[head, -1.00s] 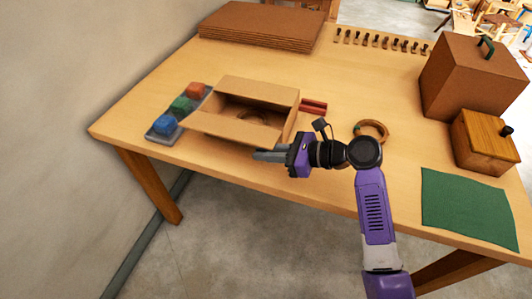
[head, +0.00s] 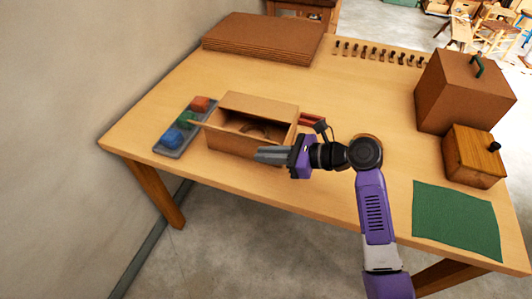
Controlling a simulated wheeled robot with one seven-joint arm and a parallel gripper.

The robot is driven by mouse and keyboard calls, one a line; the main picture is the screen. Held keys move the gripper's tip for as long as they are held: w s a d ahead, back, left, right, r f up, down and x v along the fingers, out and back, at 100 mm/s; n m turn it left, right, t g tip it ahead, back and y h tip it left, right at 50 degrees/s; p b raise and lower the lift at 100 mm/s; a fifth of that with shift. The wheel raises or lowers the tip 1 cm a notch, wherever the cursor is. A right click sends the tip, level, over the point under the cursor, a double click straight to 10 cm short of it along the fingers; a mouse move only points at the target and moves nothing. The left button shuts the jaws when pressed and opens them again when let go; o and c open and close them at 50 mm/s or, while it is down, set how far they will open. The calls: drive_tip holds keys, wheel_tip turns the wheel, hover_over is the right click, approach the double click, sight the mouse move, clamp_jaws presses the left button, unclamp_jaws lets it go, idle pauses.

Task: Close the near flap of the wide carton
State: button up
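The wide carton (head: 234,142) stands open on the table near its front left edge. Its far flap (head: 258,106) is raised, and the dark inside shows with a ring-shaped thing in it. The near flap (head: 197,124) shows as a thin strip along the near rim, its left end jutting past the carton; its exact angle is hard to tell. My gripper (head: 262,155) points left just in front of the carton's near right side. Its fingers lie close together and look empty. Whether they touch the carton cannot be told.
A grey tray (head: 169,151) with red, green and blue blocks sits left of the carton. Red bars (head: 312,119) lie to its right. Cardboard sheets (head: 262,38), a brown box (head: 464,92), a wooden box (head: 474,157) and a green mat (head: 456,217) stand around. The table's middle is clear.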

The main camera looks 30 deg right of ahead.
drive_tip(key=shift+w+d+r+p, duration=0.55)
drive_tip(key=shift+d+r+p, duration=0.15)
drive_tip(key=shift+r+p, duration=0.1)
drive_tip(key=shift+w+d+r+p, duration=0.5)
drive_tip(key=shift+d+r+p, duration=0.15)
drive_tip(key=shift+d+p, duration=0.1)
drive_tip(key=shift+w+d+f, duration=0.15)
drive_tip(key=shift+w+d, duration=0.65)
drive_tip(key=shift+d, duration=0.3)
drive_tip(key=shift+w+d, duration=0.65)
drive_tip(key=shift+d, duration=0.25)
wheel_tip(320, 180, up, 10)
drive_tip(key=p, duration=0.2)
drive_tip(key=shift+p, duration=0.35)
